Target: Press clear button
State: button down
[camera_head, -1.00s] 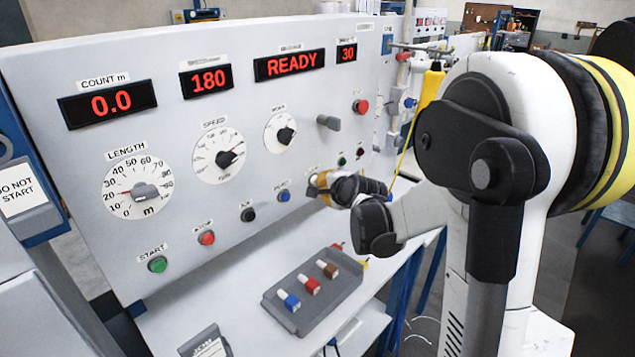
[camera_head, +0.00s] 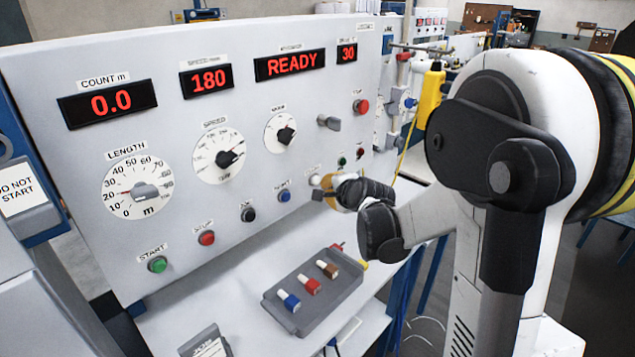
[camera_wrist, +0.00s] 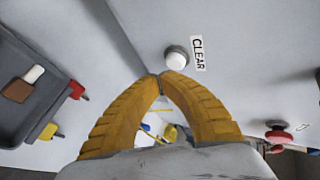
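The clear button is a white round button (camera_wrist: 177,58) beside the CLEAR label (camera_wrist: 198,54) in the wrist view. In the head view the white button (camera_head: 314,180) shows at the lower right of the panel, just left of my gripper. My gripper (camera_wrist: 161,77) has two yellow ribbed fingers whose tips meet, with nothing held between them. The tips are close to the button, a little below it in the wrist view; contact does not show. In the head view my gripper (camera_head: 324,188) points at the panel, partly hidden by my arm.
A blue button (camera_head: 284,196), a black button (camera_head: 248,214), a red button (camera_head: 207,238) and a green START button (camera_head: 157,264) line the panel. A grey tray (camera_head: 335,307) with coloured pieces lies on the shelf below. A red knob (camera_wrist: 279,137) shows in the wrist view.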

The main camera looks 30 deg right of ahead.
jog(key=s, duration=0.1)
jog(key=s+d, duration=0.1)
jog(key=s, duration=0.2)
jog(key=shift+s+d, duration=0.35)
